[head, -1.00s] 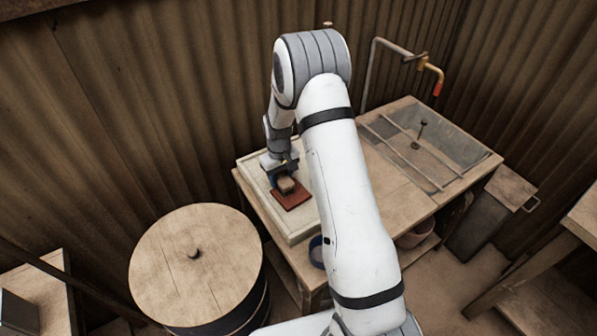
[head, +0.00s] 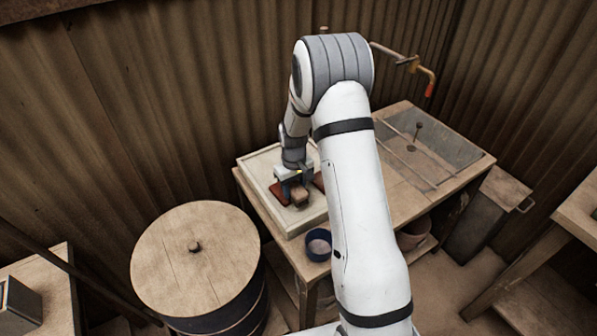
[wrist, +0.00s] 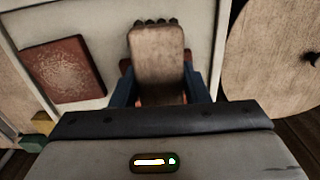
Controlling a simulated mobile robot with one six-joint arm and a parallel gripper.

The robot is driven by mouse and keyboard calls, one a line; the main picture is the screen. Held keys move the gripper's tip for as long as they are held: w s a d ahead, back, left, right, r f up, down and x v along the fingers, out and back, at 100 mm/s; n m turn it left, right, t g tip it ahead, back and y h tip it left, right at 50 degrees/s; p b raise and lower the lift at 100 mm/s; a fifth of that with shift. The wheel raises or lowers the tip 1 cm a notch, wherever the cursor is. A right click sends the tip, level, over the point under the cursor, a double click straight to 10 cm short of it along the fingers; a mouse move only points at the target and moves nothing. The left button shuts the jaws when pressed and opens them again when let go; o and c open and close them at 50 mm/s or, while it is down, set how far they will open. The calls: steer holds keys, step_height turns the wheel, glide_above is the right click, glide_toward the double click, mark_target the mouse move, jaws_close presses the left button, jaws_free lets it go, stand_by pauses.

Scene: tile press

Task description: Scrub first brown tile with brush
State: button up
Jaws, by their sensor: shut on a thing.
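My gripper (head: 295,183) is shut on a brush with a wooden block (wrist: 157,62); the block also shows in the head view (head: 299,196). Dark bristle tips show at its far end in the wrist view. One red-brown tile (head: 277,193) shows at the left of the gripper, partly hidden by it and the brush. Another red-brown tile (wrist: 65,70), with pale speckled marks, lies clear of the brush; in the head view my arm partly hides it (head: 319,181). I cannot tell whether the bristles touch a tile.
The tiles lie in a pale, rimmed tray (head: 258,164) on a wooden bench (head: 387,196). A dark blue bowl (head: 319,245) stands at its front edge. A lidded barrel (head: 190,270) stands front left; corrugated walls close behind.

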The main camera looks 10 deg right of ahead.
steer(key=shift+w+r+p, duration=0.1)
steer(key=shift+r+p, duration=1.3)
steer(key=shift+r, duration=1.95)
